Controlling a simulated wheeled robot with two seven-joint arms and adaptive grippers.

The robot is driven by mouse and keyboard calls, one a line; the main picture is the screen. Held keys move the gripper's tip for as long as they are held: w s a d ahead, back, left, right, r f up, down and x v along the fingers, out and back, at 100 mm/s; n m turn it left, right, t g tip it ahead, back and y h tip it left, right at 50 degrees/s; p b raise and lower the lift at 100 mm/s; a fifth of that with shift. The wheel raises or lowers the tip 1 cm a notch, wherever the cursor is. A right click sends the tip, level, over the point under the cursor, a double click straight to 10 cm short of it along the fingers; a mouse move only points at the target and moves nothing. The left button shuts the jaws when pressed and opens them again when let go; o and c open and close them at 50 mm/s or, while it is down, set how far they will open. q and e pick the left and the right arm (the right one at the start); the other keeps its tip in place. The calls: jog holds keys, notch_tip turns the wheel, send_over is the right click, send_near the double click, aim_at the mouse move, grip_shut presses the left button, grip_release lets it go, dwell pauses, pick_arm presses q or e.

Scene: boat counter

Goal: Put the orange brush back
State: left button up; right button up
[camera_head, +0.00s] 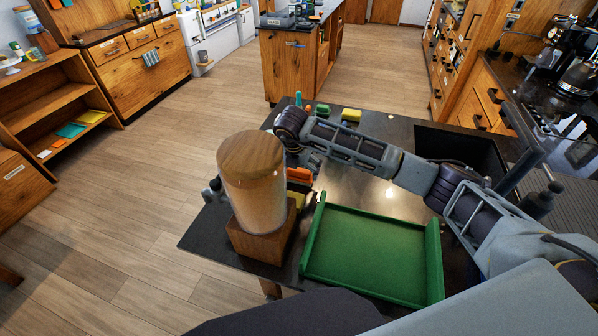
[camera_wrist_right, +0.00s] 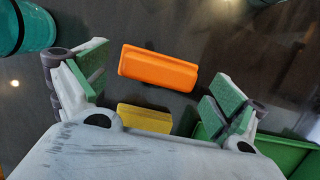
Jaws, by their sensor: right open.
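The orange brush (camera_wrist_right: 158,68) lies on the dark counter in the right wrist view, seen as a plain orange block. It also shows in the head view (camera_head: 300,175), partly hidden behind the jar. My right gripper (camera_wrist_right: 155,92) is open and empty above the counter, its green-padded fingers on either side of the brush in the picture, apart from it. In the head view my right arm reaches in from the right, and its gripper (camera_head: 309,160) is largely hidden by the jar. I cannot make out my left gripper.
A wood-lidded jar (camera_head: 254,185) on a wooden block stands at the counter's left front. A green tray (camera_head: 314,238) lies right of it. A yellow block (camera_wrist_right: 145,118) lies beside the brush. A teal object (camera_wrist_right: 22,28) stands nearby. A dark sink (camera_head: 462,148) is at the right.

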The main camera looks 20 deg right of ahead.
pick_arm(q)
notch_tip(320, 180, down, 3)
jog(key=shift+r+b, duration=0.15)
jog(key=shift+b, duration=1.05)
pick_arm(e)
jog(key=v, duration=1.1)
jog(key=shift+s+r, duration=0.15)
jog(key=shift+r, duration=0.2)
